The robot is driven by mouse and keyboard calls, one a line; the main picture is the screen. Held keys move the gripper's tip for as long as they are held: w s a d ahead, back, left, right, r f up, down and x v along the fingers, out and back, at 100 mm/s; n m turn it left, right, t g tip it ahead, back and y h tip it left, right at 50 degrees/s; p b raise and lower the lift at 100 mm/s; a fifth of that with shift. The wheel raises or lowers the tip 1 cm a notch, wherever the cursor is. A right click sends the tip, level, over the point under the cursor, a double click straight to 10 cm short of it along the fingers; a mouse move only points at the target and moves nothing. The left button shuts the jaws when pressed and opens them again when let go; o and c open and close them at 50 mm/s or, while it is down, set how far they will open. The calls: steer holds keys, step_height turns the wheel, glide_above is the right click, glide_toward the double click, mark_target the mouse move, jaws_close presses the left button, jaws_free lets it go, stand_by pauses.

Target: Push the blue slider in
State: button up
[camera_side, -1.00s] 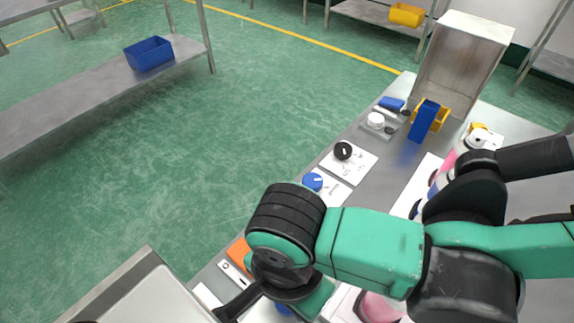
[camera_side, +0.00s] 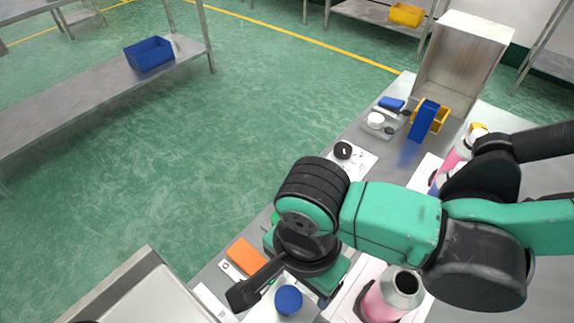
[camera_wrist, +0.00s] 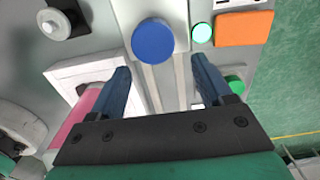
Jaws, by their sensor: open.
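The blue slider shows as a round blue knob (camera_wrist: 153,41) on a pale straight rail in the wrist view. In the side view the blue knob (camera_side: 288,299) is at the bottom, in front of my wrist. My gripper (camera_wrist: 160,65) is open, with its two dark blue fingers spread apart over the rail. The knob lies just beyond the fingertips in the wrist view, with nothing seen between the fingers except the rail. I cannot tell whether a finger touches the knob. In the side view my wrist largely hides the fingers.
An orange block (camera_wrist: 245,28) and a lit green round lamp (camera_wrist: 202,32) are right of the knob. A green button (camera_wrist: 235,84) is beside the right finger.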

steer(key=w+d, duration=0.6)
steer(key=d, duration=0.1)
steer(key=shift+w, duration=0.35)
step_height(320, 180, up, 15)
steer(key=w+d+n+t, duration=0.1)
steer(key=d+n+t, duration=0.1)
steer(key=d, duration=0.5)
steer(key=w+d+n+t+y, duration=0.1)
steer(key=w+d+n, duration=0.1)
steer(key=d, duration=0.5)
steer(key=shift+r+n+t, duration=0.4)
steer(key=shift+n, duration=0.1)
